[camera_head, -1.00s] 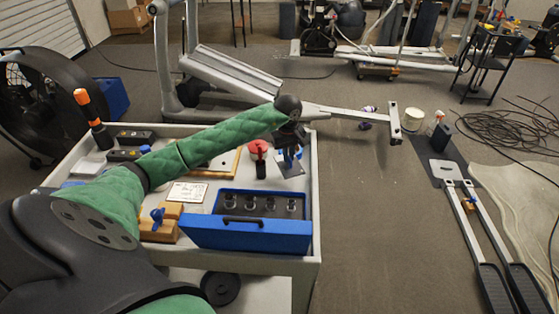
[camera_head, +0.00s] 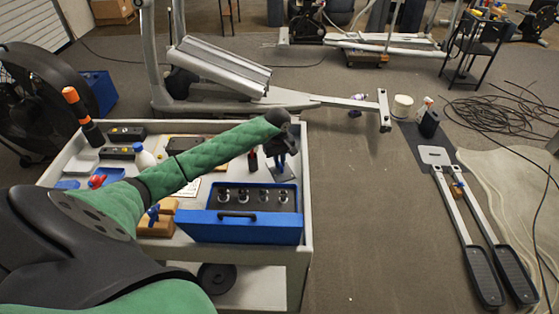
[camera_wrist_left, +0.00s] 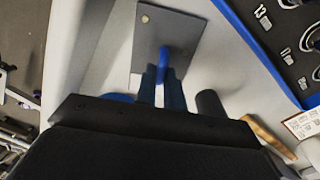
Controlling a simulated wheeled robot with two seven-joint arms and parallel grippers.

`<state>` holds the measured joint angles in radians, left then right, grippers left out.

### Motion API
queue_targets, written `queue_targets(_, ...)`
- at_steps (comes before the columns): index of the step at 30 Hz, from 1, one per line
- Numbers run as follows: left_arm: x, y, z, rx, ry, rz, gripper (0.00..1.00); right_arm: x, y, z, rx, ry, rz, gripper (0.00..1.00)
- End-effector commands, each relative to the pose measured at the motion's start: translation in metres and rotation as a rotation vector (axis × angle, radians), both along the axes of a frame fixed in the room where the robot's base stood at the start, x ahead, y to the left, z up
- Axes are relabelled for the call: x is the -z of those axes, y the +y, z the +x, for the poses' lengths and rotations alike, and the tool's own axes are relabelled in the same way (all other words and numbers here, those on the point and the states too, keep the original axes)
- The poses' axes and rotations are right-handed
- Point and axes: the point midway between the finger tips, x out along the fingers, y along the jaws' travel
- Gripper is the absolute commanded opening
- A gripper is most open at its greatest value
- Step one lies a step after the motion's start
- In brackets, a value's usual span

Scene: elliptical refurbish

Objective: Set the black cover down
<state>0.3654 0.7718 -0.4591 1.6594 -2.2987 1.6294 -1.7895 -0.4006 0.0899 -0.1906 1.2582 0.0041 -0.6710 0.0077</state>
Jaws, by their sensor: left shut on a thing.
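My left gripper (camera_head: 279,156) is over the right part of the white cart top, near its right edge. It is shut on the blue handle (camera_wrist_left: 163,62) of the black cover, a dark flat plate (camera_wrist_left: 166,30). In the head view the cover (camera_head: 281,174) shows just below the gripper, behind the blue socket case. In the left wrist view the plate is ahead of the fingers, over the pale cart surface. I cannot tell whether it touches the cart. My right gripper is not in view.
The blue case with sockets (camera_head: 240,228) is at the cart's front right. A wooden block (camera_head: 158,222), a white bottle (camera_head: 144,157), and a screwdriver with an orange handle (camera_head: 76,108) are farther left. A grey exercise machine (camera_head: 225,68) stands behind the cart.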

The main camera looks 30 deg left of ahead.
Motion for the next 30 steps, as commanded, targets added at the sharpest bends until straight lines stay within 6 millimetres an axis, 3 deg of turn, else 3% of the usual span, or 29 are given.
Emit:
queue_targets(9,0.002,0.0,0.0,0.0,-0.001,0.001,0.0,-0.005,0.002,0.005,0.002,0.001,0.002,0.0)
queue_targets(10,0.002,0.0,0.0,0.0,-0.001,0.001,0.14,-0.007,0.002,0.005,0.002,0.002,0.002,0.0)
queue_targets(13,0.002,0.0,0.0,0.0,0.0,0.0,0.32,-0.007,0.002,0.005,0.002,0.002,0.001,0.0)
queue_targets(28,-0.002,0.0,0.0,0.0,0.001,-0.001,0.32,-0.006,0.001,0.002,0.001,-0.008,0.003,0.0)
queue_targets(30,-0.003,0.001,0.001,0.0,-0.001,0.002,0.32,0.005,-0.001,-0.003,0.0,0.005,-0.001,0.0)
